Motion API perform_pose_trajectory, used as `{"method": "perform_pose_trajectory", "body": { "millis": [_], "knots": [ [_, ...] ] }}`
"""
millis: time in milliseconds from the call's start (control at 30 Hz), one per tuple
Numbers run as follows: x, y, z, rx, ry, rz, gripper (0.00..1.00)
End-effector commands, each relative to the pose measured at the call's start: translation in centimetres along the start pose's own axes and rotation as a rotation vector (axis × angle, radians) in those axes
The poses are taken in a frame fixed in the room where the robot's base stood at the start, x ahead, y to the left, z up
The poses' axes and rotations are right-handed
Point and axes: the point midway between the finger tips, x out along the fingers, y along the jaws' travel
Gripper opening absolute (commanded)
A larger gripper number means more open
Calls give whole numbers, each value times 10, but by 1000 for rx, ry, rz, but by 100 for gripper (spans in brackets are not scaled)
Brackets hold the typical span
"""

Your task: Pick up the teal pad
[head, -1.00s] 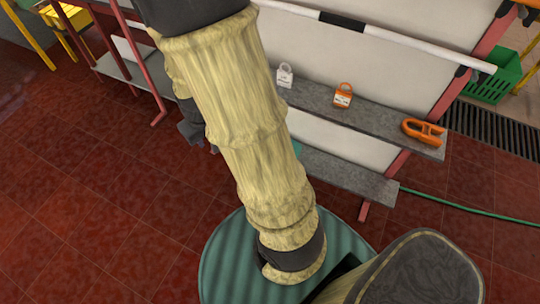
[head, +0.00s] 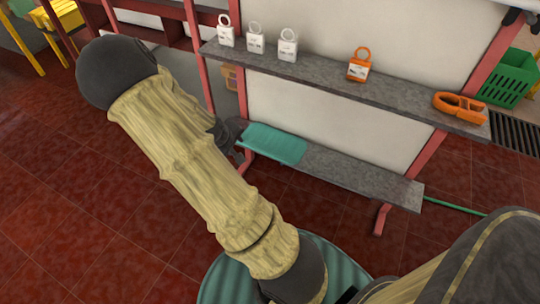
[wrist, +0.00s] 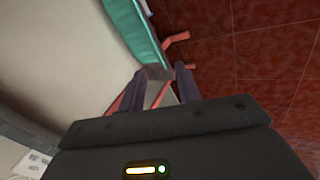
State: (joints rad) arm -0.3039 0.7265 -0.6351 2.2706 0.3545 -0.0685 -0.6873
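The teal pad (head: 274,143) lies flat on the left part of the lower grey shelf (head: 365,178) in the head view. It also shows in the wrist view (wrist: 148,32) as a teal strip at the top, beyond the fingertips. My gripper (head: 236,138) is at the left end of that shelf, just left of the pad, partly hidden behind my arm. In the wrist view my gripper (wrist: 157,82) has its two dark fingers spread apart with nothing held between them. I cannot tell the exact gap between the fingertips and the pad.
The upper shelf (head: 330,75) above the pad carries white tagged padlocks (head: 288,45), an orange one (head: 359,66) and an orange clamp-like item (head: 460,105). A red post (head: 382,215) supports the shelves. The lower shelf right of the pad is bare. A green crate (head: 510,78) stands at right.

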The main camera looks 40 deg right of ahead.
Motion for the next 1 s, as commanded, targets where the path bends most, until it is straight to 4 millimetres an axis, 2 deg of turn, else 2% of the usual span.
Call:
{"method": "perform_pose_trajectory", "body": {
  "millis": [33,100,300,400,533,867,1000],
  "knots": [
    [29,-8,3,-19,-5,28,34],
    [50,-8,4,-47,-8,67,34],
    [106,-7,6,-127,-18,182,34],
    [123,-4,5,-162,-21,229,34],
    [131,-1,5,-185,-24,261,34],
    [130,1,4,-189,-24,265,34],
    [139,2,5,-187,-25,266,34]
  ]
}}
